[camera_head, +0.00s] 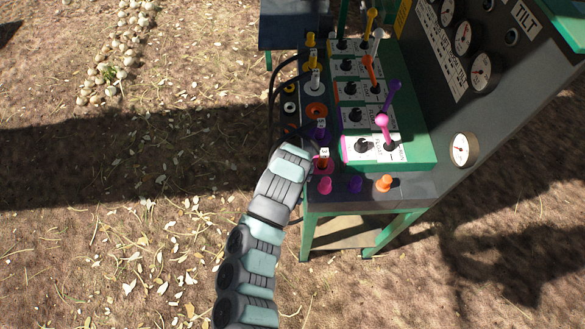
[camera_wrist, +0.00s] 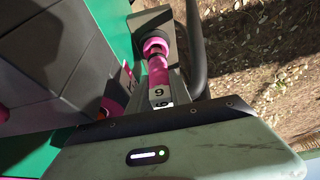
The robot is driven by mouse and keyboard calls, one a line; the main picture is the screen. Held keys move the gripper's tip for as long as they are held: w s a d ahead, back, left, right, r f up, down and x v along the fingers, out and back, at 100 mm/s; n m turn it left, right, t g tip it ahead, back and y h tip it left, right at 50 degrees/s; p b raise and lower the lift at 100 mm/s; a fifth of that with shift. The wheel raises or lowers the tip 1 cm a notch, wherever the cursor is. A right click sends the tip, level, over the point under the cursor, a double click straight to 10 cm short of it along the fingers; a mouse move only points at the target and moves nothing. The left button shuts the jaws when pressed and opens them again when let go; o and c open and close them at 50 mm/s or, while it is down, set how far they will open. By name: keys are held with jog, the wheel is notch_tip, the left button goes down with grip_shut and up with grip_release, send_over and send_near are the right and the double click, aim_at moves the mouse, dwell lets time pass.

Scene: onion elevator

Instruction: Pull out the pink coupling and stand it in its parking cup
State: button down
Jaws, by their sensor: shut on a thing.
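My gripper (camera_wrist: 172,92) is shut on the pink coupling (camera_wrist: 158,70), which carries a white number tag, in the wrist view. The coupling's far end is at a pink-ringed dark socket (camera_wrist: 154,44). I cannot tell how deep it sits there. In the head view my gripper (camera_head: 314,155) is at the left edge of the control stand, and its fingers are mostly hidden. A pink ring (camera_head: 323,167) shows just beside it. I cannot clearly identify the parking cup.
Pink (camera_head: 325,185), purple (camera_head: 356,184) and orange (camera_head: 384,182) pieces stand along the stand's front edge. A green lever panel (camera_head: 418,150) rises to the right. Dark hoses (camera_head: 272,105) run along the left side. Open ground lies left of the stand.

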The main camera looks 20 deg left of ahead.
jog(key=shift+f, duration=0.4)
jog(key=shift+f, duration=0.2)
jog(key=shift+w+f, duration=0.1)
jog(key=shift+f, duration=0.75)
dwell(0.7)
jog(key=c, duration=1)
grip_release()
jog(key=shift+o, duration=0.4)
jog(key=shift+r+p, duration=0.3)
jog(key=shift+r, duration=0.4)
jog(key=shift+w+p+v, duration=0.2)
jog(key=shift+p+v, duration=1)
jog(key=shift+v, duration=0.3)
jog(key=shift+w+r+p, duration=0.15)
jog(key=shift+r+p, duration=0.4)
jog(key=shift+r, duration=0.4)
jog(key=shift+a+r+p, duration=0.1)
jog(key=shift+r+p, duration=0.4)
jog(key=shift+r, duration=0.25)
